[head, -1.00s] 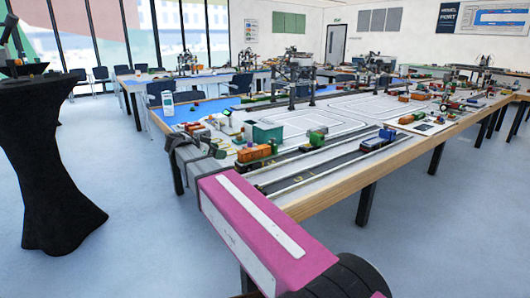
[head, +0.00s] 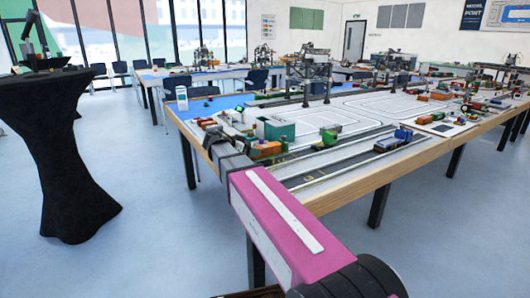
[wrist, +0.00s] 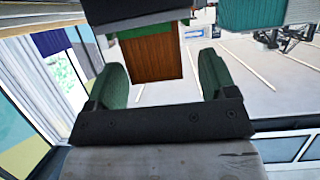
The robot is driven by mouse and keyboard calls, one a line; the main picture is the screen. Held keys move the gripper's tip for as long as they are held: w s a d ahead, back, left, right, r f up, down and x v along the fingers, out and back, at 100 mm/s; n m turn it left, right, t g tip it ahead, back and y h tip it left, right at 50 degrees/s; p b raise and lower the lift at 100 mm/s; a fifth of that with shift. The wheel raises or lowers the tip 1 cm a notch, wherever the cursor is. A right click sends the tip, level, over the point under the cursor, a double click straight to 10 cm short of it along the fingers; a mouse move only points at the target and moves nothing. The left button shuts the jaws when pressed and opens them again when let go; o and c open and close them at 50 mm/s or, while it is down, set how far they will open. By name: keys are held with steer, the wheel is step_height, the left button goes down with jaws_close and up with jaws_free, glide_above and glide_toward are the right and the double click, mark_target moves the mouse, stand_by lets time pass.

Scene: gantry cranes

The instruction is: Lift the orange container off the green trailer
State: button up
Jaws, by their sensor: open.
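The orange container (head: 265,149) lies near the left end of the near table, just right of my gripper (head: 224,143). In the wrist view the orange-brown container (wrist: 152,58) shows between the green fingertips of my gripper (wrist: 162,65), with a gap on each side. My gripper is open and holds nothing. A green part (wrist: 150,32) borders the container in the wrist view; it may be the green trailer, but I cannot tell for sure. How far the fingers are from the container in depth is unclear.
A teal box-like building (head: 276,128) stands just behind the container; it also shows in the wrist view (wrist: 250,12). A green vehicle (head: 330,139) and a blue truck (head: 403,134) are further right. A black-draped stand (head: 75,155) is at left. Floor between is clear.

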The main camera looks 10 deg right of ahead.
mark_target(265, 151)
steer(key=shift+x, duration=1.5)
steer(key=shift+s, duration=0.15)
steer(key=c, duration=1.1)
steer(key=shift+r, duration=0.1)
